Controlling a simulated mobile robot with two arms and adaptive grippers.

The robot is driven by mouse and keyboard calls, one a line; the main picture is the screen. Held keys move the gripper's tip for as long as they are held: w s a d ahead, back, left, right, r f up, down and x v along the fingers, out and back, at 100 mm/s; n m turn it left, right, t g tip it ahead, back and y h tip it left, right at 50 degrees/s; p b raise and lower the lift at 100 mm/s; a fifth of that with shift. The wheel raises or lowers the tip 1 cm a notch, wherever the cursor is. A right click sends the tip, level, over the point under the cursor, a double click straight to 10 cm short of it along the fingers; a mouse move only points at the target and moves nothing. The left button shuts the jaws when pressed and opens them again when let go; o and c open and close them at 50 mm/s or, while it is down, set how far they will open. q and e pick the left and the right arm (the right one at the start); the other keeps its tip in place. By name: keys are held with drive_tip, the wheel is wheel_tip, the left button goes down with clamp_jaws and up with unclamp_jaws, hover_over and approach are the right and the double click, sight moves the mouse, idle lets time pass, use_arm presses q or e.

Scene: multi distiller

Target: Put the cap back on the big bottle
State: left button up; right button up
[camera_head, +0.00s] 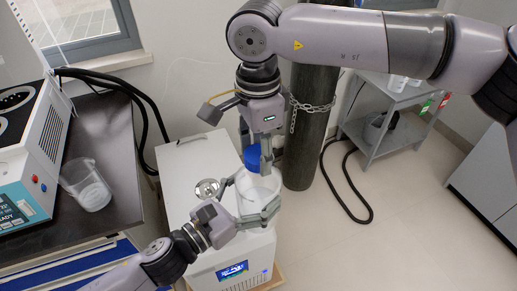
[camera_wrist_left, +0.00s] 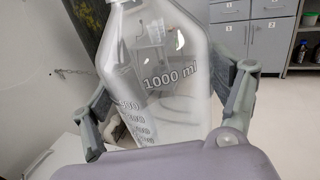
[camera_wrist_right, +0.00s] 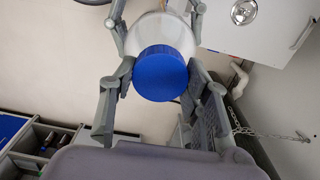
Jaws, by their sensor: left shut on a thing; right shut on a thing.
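The big bottle is clear, marked 1000 ml. It stands upright on the white box in the head view (camera_head: 262,192) and fills the left wrist view (camera_wrist_left: 165,75), its top cut off there. My left gripper (camera_head: 252,198) is shut around its body from the near side. My right gripper (camera_head: 256,158) points down from above, shut on the blue cap (camera_head: 251,156). In the right wrist view the blue cap (camera_wrist_right: 160,72) lies between the fingers, in line with the bottle (camera_wrist_right: 158,30) behind it. The bottle's mouth is hidden, so I cannot tell whether cap and neck touch.
The white box (camera_head: 185,160) carries a round metal fitting (camera_head: 206,188) left of the bottle. A beaker (camera_head: 88,185) stands on the dark bench at left, beside a blue-and-white device (camera_head: 30,150). A dark chained cylinder (camera_head: 310,120) stands close behind the bottle.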

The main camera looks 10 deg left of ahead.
drive_tip(key=c, duration=0.4)
drive_tip(key=m, duration=0.8)
drive_tip(key=shift+w, duration=0.1)
drive_tip(key=o, duration=1.3)
drive_tip(key=shift+o, duration=0.2)
drive_tip(key=shift+r, duration=0.1)
wheel_tip(320, 180, up, 12)
